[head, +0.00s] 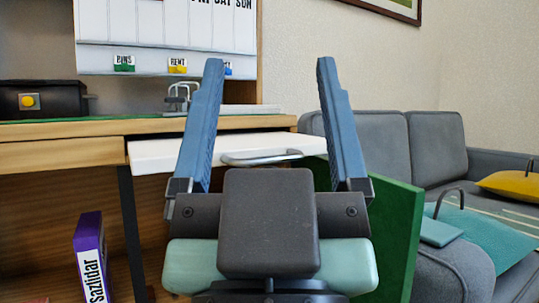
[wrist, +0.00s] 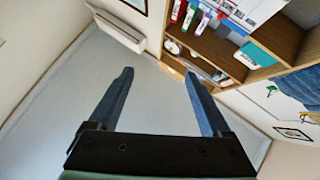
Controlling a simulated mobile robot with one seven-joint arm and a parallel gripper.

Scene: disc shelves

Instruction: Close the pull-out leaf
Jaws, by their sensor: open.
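The pull-out leaf (head: 152,154) is a white slab sticking out from under the wooden desk top in the head view. A silver bar handle (head: 262,158) is on it. My gripper (head: 270,66) is large in front of the leaf, its blue fingers spread wide and empty. The handle shows between the fingers, beyond the gripper body; the left finger hides part of the leaf. I cannot tell how far the gripper is from the handle. In the wrist view my gripper (wrist: 157,76) is open, and the leaf is not seen there.
A green panel (head: 401,235) stands right of the leaf, near a grey sofa (head: 436,145). A purple box (head: 90,255) stands below left. The desk (head: 60,153) holds a black case (head: 42,99).

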